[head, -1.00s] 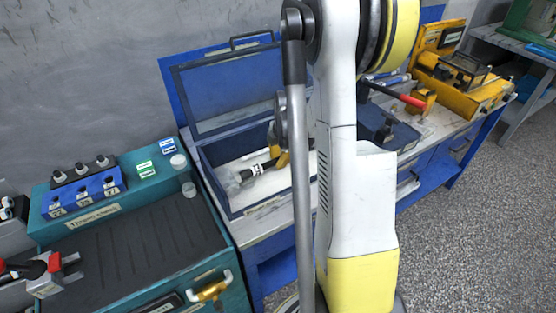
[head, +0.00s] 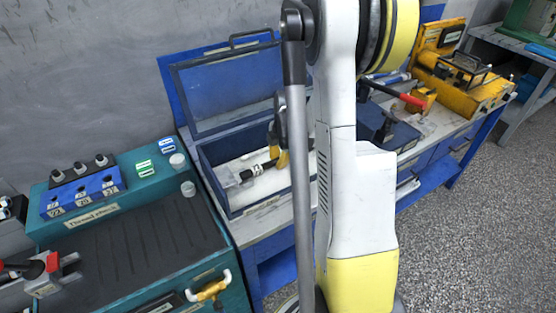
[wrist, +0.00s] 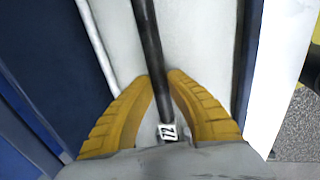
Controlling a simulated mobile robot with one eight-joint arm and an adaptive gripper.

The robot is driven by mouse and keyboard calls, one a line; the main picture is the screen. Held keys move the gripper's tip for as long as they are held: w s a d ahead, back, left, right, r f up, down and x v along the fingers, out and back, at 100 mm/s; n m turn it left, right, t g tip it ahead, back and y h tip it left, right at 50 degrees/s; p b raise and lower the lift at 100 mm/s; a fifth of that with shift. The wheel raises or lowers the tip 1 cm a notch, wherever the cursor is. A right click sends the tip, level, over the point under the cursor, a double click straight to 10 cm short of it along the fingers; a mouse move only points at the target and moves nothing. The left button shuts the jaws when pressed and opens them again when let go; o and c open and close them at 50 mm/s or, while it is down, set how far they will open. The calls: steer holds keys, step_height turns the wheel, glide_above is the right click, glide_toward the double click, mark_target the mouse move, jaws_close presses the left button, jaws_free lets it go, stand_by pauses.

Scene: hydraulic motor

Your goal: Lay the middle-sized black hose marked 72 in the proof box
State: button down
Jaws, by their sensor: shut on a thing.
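The black hose (head: 269,165) has a white tag (wrist: 168,131) that reads like 72 and a pale, clear-looking end fitting (head: 231,179). My gripper (wrist: 160,77) has its yellow fingers shut on the hose near the tag. In the head view my gripper (head: 278,152) is over the open blue proof box (head: 217,151), and the hose is inside its outline, above the white floor. I cannot tell whether the hose touches the floor. In the wrist view the hose runs upward out of frame over the white floor. My arm hides the box's right part and the hose's far end.
The box's blue lid (head: 229,91) stands open against the wall. A teal thread-check station (head: 146,208) is at the left. A yellow device (head: 470,80) and a dark blue box (head: 405,136) stand on the bench to the right.

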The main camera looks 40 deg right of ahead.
steer(key=shift+f+b, duration=0.45)
steer(key=shift+f, duration=0.1)
steer(key=c, duration=1.4)
jaws_free()
steer(key=shift+o, duration=0.2)
steer(key=shift+r, duration=0.15)
steer(key=v, duration=1.2)
